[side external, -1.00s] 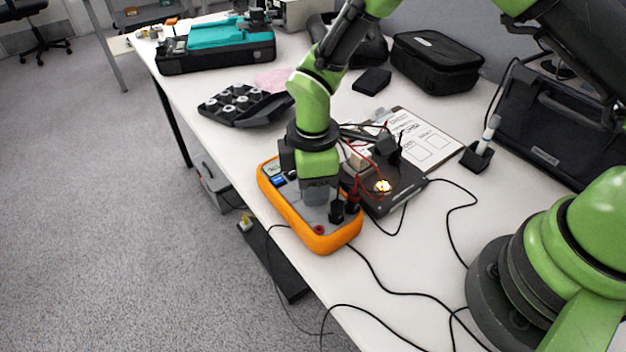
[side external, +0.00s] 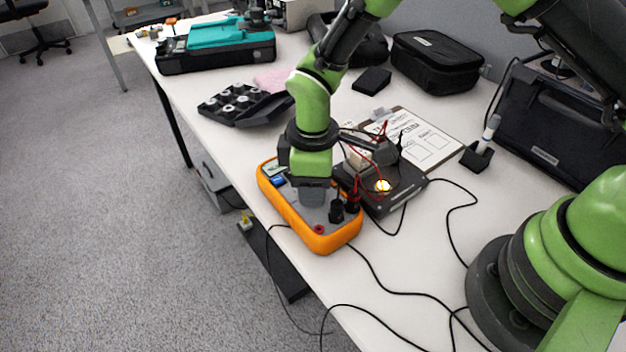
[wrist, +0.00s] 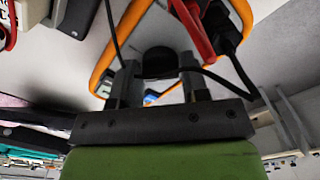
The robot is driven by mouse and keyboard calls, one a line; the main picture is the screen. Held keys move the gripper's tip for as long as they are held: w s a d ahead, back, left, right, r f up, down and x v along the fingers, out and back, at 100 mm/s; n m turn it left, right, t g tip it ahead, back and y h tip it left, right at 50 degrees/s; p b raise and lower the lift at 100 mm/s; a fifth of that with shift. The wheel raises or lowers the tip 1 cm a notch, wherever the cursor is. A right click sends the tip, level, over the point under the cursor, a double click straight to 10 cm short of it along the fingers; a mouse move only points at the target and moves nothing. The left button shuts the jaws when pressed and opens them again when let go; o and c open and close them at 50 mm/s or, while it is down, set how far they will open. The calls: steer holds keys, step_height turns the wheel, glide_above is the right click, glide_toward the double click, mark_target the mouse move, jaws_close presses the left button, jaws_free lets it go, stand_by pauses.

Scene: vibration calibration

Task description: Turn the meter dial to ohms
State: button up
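The orange-edged meter (side external: 316,238) lies on the front edge of the bench, with a grey face and a small screen at its far end. My gripper (side external: 312,198) points down over the middle of the meter's face and hides the dial in the side view. In the wrist view the round black dial (wrist: 158,62) sits between the two fingers of my gripper (wrist: 160,78), one on each side. The fingers appear closed against it. The dial's markings and pointer cannot be read.
Black and red plugs (side external: 345,206) stand in the meter close to my gripper. A dark device (side external: 395,187) with a lit round spot and red leads is right beside the meter. Black cables (side external: 400,290) trail over the bench. A clipboard (side external: 418,140) lies behind.

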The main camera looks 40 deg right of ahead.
steer(key=o, duration=0.3)
step_height(320, 180, up, 10)
stand_by(0.5)
